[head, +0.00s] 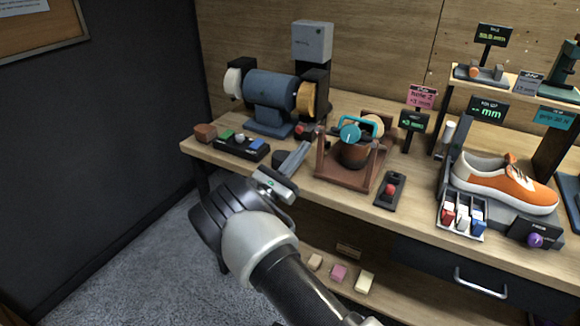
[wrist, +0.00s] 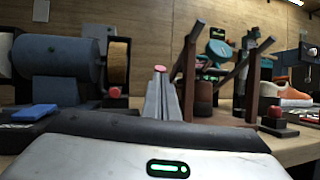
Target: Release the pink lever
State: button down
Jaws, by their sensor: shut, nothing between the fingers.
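A small pink-red cap (wrist: 160,69) shows just past my fingertips in the wrist view. It may be the pink lever's end; its lower part is hidden behind my fingers, and I cannot tell whether they touch it. In the head view I cannot pick it out clearly. My gripper (head: 306,146) is shut and empty over the bench, between the grinder and the wooden frame. Its closed fingers also show in the wrist view (wrist: 162,98), pointing away from the camera.
The blue grinder (head: 272,90) stands behind left. The wooden frame (head: 322,163) with a brown pot (head: 355,153) is close right. A red-knobbed black switch (head: 390,189), a button box (head: 243,146) and an orange sneaker (head: 520,185) are also on the bench.

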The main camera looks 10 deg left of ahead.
jog(key=x, duration=0.4)
dwell(0.3)
jog(key=shift+w+d+r+n+g+y+p, duration=0.15)
jog(key=shift+w+d+r+g+y+p, duration=0.2)
jog(key=shift+w+r+p, duration=0.4)
jog(key=shift+w+d+r+n+g+y+p, duration=0.1)
jog(key=shift+w+d+r+g+y+p, duration=0.15)
jog(key=shift+w+r+g+p, duration=0.45)
jog(key=shift+w+d+r+n+g+y+p, duration=0.15)
jog(key=shift+w+d+r+y+p, duration=0.25)
jog(key=shift+w+r, duration=0.55)
jog(key=shift+w+a, duration=0.1)
jog(key=shift+w, duration=0.05)
